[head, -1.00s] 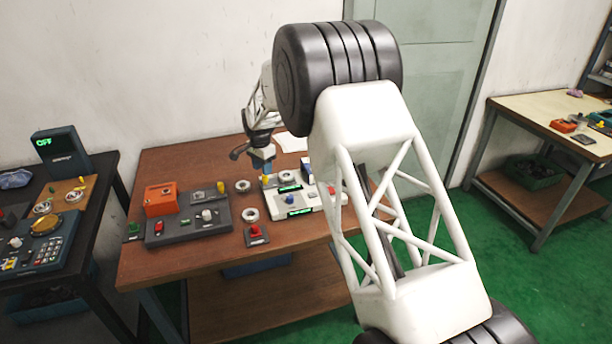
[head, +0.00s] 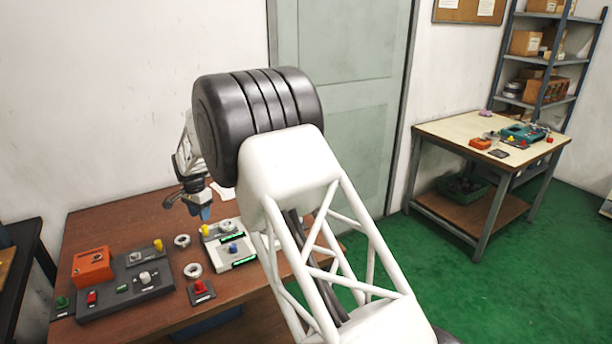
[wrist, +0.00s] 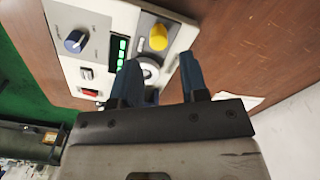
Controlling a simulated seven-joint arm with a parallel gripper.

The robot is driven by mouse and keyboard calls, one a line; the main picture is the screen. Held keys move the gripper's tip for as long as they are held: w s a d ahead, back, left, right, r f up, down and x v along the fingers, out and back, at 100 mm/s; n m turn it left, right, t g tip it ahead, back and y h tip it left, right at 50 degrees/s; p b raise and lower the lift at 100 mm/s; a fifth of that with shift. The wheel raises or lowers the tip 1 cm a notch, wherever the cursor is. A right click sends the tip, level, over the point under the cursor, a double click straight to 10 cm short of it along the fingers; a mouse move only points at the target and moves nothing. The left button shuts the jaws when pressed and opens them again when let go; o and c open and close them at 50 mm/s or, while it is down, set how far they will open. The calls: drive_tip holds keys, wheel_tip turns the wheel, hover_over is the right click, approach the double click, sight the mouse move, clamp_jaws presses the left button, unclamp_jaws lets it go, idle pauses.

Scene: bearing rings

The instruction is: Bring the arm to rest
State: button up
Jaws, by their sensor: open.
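My gripper (head: 202,212) hangs over the back of the brown table, left of my large white arm link, in the head view. In the wrist view my gripper (wrist: 160,82) shows two blue fingers spread apart with nothing held between them. Beyond the fingers is a white device (wrist: 60,52) with a blue knob, a yellow knob, a red switch and a green display. In the head view the same white device (head: 217,257) stands on the table just below and right of the gripper. My arm link hides part of its right side.
The brown table (head: 230,300) also holds an orange box (head: 92,267), a dark grey panel (head: 125,300), two bearing rings (head: 182,240) (head: 192,271) and a red button box (head: 201,292). A pale table (head: 440,135) with small devices stands at the right. Green floor lies between the tables.

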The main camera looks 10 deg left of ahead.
drive_tip(key=s+d+r, duration=0.1)
drive_tip(key=d+r, duration=0.6)
drive_tip(key=d, duration=0.5)
drive_tip(key=d+r+n, duration=0.1)
drive_tip(key=d+r, duration=0.5)
drive_tip(key=d, duration=0.5)
drive_tip(key=s+d+r, duration=0.1)
drive_tip(key=d+r, duration=0.6)
drive_tip(key=d, duration=0.5)
drive_tip(key=s+d+r+t, duration=0.1)
drive_tip(key=s+d+r, duration=0.1)
drive_tip(key=s+d, duration=0.35)
drive_tip(key=s+d+r, duration=0.2)
drive_tip(key=d, duration=0.6)
drive_tip(key=s+d+r+t, duration=0.1)
drive_tip(key=s+d+r, duration=0.15)
drive_tip(key=d, duration=0.35)
drive_tip(key=s+d+f, duration=0.1)
drive_tip(key=s+d, duration=0.5)
drive_tip(key=s, duration=0.4)
drive_tip(key=s+d+f+n, duration=0.1)
drive_tip(key=s+d+f, duration=0.1)
drive_tip(key=s+d, duration=0.5)
drive_tip(key=s+d+f, duration=0.2)
drive_tip(key=s+d, duration=0.5)
drive_tip(key=s, duration=0.5)
drive_tip(key=shift+s+d+n+t, duration=0.25)
drive_tip(key=shift+s+n+t, duration=0.05)
drive_tip(key=shift+s+n, duration=0.1)
